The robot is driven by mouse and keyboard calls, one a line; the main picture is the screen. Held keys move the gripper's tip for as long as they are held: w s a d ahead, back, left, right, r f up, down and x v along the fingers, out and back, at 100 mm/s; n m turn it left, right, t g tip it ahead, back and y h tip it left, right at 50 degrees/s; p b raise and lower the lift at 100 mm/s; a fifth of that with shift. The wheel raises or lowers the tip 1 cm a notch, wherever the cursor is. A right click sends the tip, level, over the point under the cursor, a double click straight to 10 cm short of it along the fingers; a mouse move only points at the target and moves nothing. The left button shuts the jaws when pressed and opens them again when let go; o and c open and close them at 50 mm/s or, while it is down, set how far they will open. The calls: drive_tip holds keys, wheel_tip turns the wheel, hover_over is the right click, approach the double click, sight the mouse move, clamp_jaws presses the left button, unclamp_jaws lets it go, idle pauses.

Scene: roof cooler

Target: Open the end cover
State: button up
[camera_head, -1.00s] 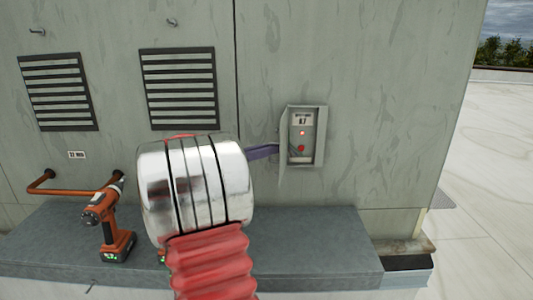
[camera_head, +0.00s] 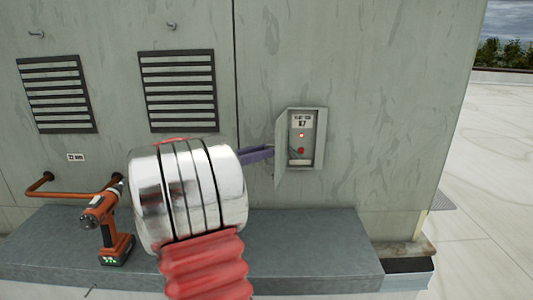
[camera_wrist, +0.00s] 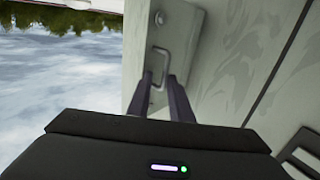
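A small grey box (camera_head: 307,140) is fixed on the large grey wall, with a label, red lights and a pale slot on its face. A narrow cover (camera_head: 282,156) stands out from its left edge, swung outward. My gripper (camera_head: 268,152) reaches the cover from the left; only its dark purple fingers show past my silver arm. In the wrist view, a wire handle (camera_wrist: 160,62) on a pale panel lies at the tips of my gripper (camera_wrist: 162,80). The fingers are apart, with a gap between them. I cannot tell whether they touch the handle.
An orange and black drill (camera_head: 110,225) stands on the grey ledge (camera_head: 320,235) at left, beside a copper pipe (camera_head: 75,192). Two dark vents (camera_head: 177,90) are in the wall. The ledge is clear right of my arm. Open roof lies to the right.

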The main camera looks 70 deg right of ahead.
drive_tip(key=v, duration=1.1)
drive_tip(key=shift+w+a, duration=0.25)
drive_tip(key=shift+f, duration=0.1)
drive_tip(key=shift+c, duration=0.3)
